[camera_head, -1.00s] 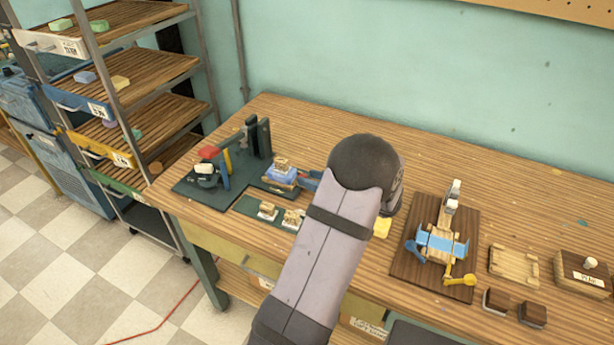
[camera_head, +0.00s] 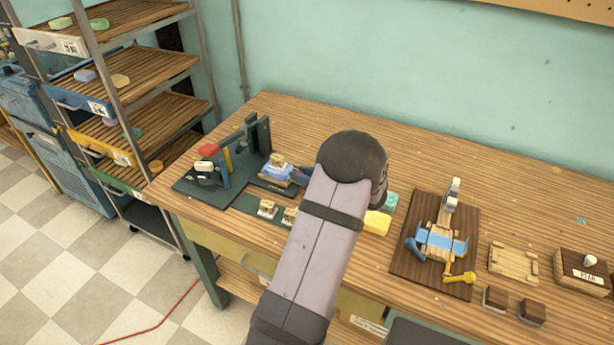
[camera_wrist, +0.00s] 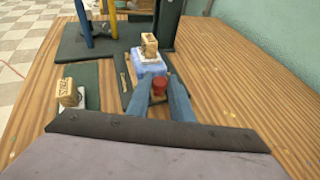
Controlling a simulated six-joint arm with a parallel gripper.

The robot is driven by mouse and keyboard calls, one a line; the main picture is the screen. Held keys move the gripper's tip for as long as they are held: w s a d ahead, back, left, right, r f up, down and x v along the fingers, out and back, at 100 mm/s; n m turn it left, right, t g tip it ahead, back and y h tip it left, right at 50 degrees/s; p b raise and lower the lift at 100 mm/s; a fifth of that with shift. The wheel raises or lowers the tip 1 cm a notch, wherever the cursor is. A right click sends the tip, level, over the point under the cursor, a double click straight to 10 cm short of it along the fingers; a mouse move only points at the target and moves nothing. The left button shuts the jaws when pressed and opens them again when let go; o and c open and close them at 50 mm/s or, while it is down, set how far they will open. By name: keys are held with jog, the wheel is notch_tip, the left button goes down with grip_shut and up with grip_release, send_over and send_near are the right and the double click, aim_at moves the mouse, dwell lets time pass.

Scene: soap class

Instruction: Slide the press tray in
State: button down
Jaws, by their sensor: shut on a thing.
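The press (camera_head: 232,160) is a dark green frame on a flat base at the back left of the bench; part of it shows at the top of the wrist view (camera_wrist: 168,22). The dark press tray (camera_wrist: 126,92) lies on the bench in front of the press. A blue soap block (camera_wrist: 150,63) sits on it, with a wooden stamp (camera_wrist: 149,44) on top; the block also shows in the head view (camera_head: 275,172). My gripper (camera_wrist: 159,88) is shut on the tray's red knob (camera_wrist: 159,81), its blue fingers either side. My arm hides the gripper's near side in the head view.
Small wooden stamps (camera_head: 267,208) stand on a green mat left of my arm. Yellow soap (camera_head: 377,222) lies to its right. A brown board with a blue-topped device (camera_head: 440,243) is further right. A shelf rack (camera_head: 130,75) stands left of the bench.

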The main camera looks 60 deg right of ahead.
aim_at(271, 165)
jog(key=w+b, duration=0.3)
jog(key=w, duration=0.7)
jog(key=shift+w+f, duration=0.15)
jog(key=shift+w, duration=0.15)
jog(key=shift+w+r, duration=0.2)
jog(key=c, duration=1.8)
grip_release()
jog(key=shift+c, duration=0.2)
jog(key=shift+w, duration=0.15)
jog(key=shift+f, duration=0.1)
jog(key=shift+b+v, duration=0.55)
jog(key=shift+v, duration=3.15)
